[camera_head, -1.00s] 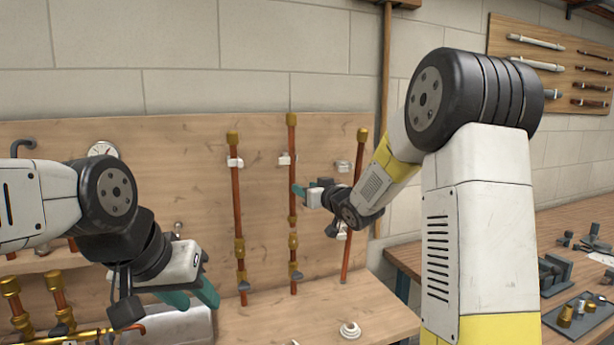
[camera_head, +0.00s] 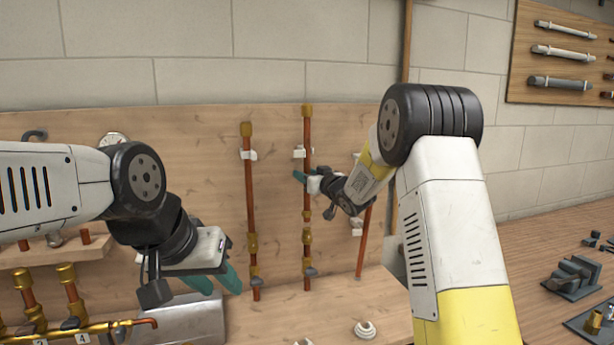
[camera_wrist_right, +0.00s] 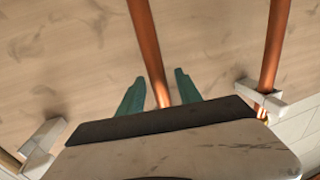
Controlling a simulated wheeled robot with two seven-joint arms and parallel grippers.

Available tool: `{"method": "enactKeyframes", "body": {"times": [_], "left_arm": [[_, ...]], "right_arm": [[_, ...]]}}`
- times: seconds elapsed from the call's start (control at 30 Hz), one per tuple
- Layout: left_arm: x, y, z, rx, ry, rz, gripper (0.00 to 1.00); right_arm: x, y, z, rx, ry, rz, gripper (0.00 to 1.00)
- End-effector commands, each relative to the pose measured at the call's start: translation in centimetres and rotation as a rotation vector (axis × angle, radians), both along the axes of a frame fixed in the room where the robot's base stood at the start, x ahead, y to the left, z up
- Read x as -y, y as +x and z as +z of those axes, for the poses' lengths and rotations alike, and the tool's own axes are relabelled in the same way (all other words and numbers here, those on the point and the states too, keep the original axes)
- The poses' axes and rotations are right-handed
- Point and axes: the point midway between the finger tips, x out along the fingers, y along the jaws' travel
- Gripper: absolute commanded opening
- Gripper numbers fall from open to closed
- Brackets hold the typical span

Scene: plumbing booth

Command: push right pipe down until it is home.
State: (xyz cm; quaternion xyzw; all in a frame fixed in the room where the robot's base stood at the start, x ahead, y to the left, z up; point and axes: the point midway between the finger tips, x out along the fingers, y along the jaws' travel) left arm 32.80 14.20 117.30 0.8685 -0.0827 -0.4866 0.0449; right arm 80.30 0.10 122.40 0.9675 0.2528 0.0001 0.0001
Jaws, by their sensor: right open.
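The right pipe (camera_head: 364,240) is copper and leans at the right end of the board. Its upper part is hidden behind my right arm. The middle pipe (camera_head: 307,132) and the left pipe (camera_head: 250,195) stand upright with brass fittings. My right gripper (camera_head: 300,176) is open, by the middle pipe just below its upper clip in the head view. In the right wrist view a copper pipe (camera_wrist_right: 148,45) passes between its parted teal fingers (camera_wrist_right: 158,90); contact is unclear. My left gripper (camera_head: 217,281) is open and empty, low in front of the board left of the left pipe.
White clips (camera_head: 248,155) are fixed to the wooden board. A white ring-shaped part (camera_head: 365,330) lies on the bench. Brass-fitted pipework (camera_head: 70,298) and a grey metal box (camera_head: 190,322) are at lower left. A side bench (camera_head: 540,240) with metal parts is at right.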

Motion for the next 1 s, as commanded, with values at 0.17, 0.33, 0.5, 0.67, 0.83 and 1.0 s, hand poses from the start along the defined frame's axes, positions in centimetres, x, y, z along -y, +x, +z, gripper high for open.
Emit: {"method": "enactKeyframes", "body": {"times": [0.17,0.33,0.5,0.67,0.83,1.0], "left_arm": [[0.00,0.00,0.00,0.000,0.000,0.000,0.36],[0.00,0.00,0.00,0.000,0.000,0.000,0.36],[0.00,0.00,0.00,0.000,0.000,0.000,0.36],[0.00,0.00,0.00,0.000,0.000,0.000,0.36],[0.00,0.00,0.00,0.000,0.000,0.000,0.36],[0.00,0.00,0.00,0.000,0.000,0.000,0.36]], "right_arm": [[0.03,-0.01,0.01,0.000,0.000,-0.001,0.39],[0.03,-0.02,0.01,0.000,0.000,-0.001,0.06],[0.04,-0.03,0.01,0.000,0.000,-0.001,0.00],[0.04,-0.03,0.02,0.000,0.000,-0.001,0.00],[0.04,-0.03,0.02,0.000,0.000,-0.001,0.00],[0.05,-0.03,0.02,0.000,0.000,-0.001,0.00]]}}
